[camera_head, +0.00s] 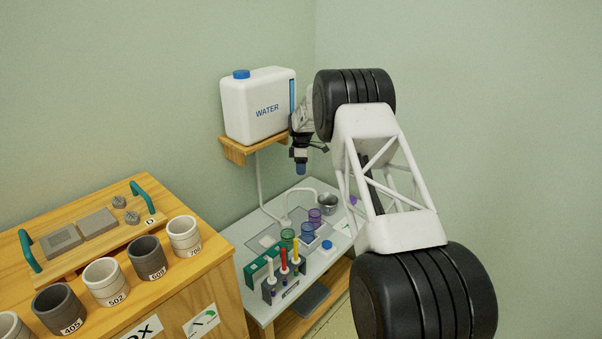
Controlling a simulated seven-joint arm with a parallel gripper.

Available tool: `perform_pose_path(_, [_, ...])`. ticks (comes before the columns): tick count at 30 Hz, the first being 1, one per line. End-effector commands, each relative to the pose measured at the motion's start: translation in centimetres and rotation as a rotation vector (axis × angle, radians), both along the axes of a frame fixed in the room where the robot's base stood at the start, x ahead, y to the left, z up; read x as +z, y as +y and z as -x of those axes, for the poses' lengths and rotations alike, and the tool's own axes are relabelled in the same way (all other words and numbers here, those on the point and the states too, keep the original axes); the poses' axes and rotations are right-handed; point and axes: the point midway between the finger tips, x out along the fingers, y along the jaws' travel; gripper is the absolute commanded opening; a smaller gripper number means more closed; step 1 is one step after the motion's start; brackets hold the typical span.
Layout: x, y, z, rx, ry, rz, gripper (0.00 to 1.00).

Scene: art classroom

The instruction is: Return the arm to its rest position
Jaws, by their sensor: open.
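My arm reaches in from the lower right, with large black joints and a white truss link. My gripper (301,169) is small and far off at the arm's end, pointing down in front of the white water tank (258,106) and above the grey-topped table (238,237). It is open, and I see nothing held in it. Its fingers are too small to make out clearly, and my own links hide part of the wrist.
The tank stands on a wooden wall shelf (237,152). Coloured cups, a metal cup (327,203) and a rack of brushes (284,283) stand on the table below. A wooden cabinet (220,290) at left bears several numbered pots and a teal-handled tray (68,264).

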Motion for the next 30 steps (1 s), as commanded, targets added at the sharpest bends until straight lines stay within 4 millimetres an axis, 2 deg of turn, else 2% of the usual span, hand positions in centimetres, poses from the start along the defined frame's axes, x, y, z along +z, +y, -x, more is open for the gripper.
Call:
perform_pose_path(11, [0.2, 0.0, 0.1, -0.003, -0.001, 0.001, 0.42])
perform_pose_path(17, [1.9, -0.4, 1.0, -0.031, -0.01, 0.006, 0.42])
perform_pose_path(23, [5.6, -1.3, 3.2, -0.097, -0.028, 0.016, 0.42])
perform_pose_path(30, [11.0, -2.6, 7.0, -0.205, -0.058, 0.032, 0.42])
